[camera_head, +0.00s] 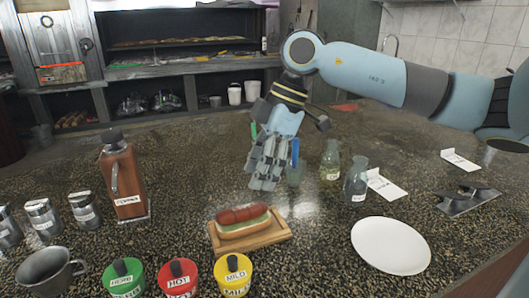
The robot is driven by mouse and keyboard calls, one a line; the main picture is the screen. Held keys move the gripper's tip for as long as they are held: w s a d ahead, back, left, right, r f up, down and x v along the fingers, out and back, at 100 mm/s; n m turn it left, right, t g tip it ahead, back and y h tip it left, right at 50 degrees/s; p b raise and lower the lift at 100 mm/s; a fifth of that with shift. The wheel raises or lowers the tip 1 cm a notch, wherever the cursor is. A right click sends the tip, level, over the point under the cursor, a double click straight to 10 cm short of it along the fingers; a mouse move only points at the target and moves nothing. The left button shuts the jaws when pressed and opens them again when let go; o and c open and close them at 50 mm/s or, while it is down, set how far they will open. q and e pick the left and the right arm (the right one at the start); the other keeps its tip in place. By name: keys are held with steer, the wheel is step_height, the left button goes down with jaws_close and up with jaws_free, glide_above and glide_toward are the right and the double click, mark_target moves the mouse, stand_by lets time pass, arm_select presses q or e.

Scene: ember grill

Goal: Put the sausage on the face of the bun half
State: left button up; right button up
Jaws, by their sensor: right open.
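The sausage (242,213) is reddish brown and lies on top of the bun half (243,227), which is pale with a green edge. Both rest on a small wooden board (280,236) at the front middle of the counter. My right gripper (265,183) is open and empty. It hangs fingers down above and behind the board, apart from the sausage. My left gripper is not in the picture.
A white plate (391,246) lies to the right of the board. Green, red and yellow sauce pots (233,273) stand in front. A wooden dispenser (123,180) and metal shakers (85,210) stand left. Glass bottles (355,181) stand right of my right gripper.

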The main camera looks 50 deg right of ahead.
steer(key=shift+v, duration=1.85)
